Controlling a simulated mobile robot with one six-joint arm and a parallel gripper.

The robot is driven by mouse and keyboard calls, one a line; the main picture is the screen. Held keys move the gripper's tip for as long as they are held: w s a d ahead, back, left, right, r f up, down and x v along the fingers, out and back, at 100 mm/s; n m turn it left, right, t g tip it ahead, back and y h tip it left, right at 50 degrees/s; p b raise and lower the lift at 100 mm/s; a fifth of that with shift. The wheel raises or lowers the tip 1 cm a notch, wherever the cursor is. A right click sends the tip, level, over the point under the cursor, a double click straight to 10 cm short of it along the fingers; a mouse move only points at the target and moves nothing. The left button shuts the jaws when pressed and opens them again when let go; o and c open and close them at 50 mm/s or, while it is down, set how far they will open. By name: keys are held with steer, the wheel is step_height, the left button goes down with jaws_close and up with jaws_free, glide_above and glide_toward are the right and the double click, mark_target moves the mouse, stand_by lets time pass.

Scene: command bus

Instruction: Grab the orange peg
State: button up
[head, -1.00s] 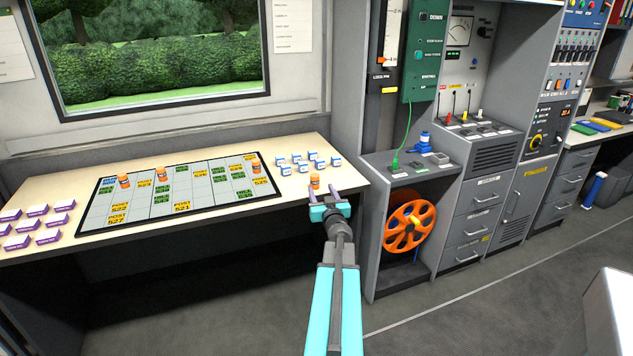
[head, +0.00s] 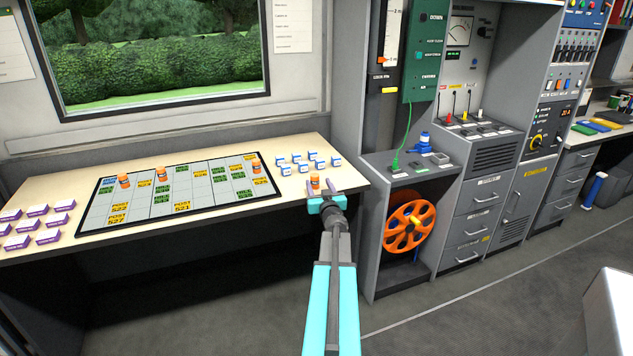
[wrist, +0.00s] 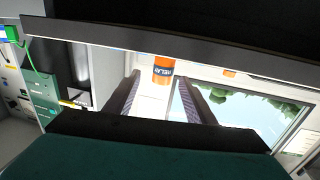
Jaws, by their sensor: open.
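An orange peg (head: 315,181) with a dark band stands upright near the table's right front corner. In the wrist view the orange peg (wrist: 162,70) shows between the two fingers, beyond or near their tips, with a label around it. My gripper (head: 323,197) is open at the table's front edge, just in front of this peg. I cannot tell whether a finger touches it. More orange pegs stand on the gridded board, at its left (head: 123,180), nearer its middle (head: 161,174) and at its right (head: 255,160).
Several blue-and-white blocks (head: 308,162) stand behind the peg. The gridded board (head: 145,205) lies to its left, with several purple-and-white blocks (head: 47,237) at the far left. A grey cabinet (head: 385,163) with an orange reel (head: 408,227) stands close on the right.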

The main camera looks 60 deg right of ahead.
mark_target(316, 180)
steer(key=shift+x, duration=2.6)
steer(key=shift+w+a+r, duration=0.1)
steer(key=shift+w+a, duration=0.05)
steer(key=shift+c, duration=0.3)
steer(key=c, duration=1.1)
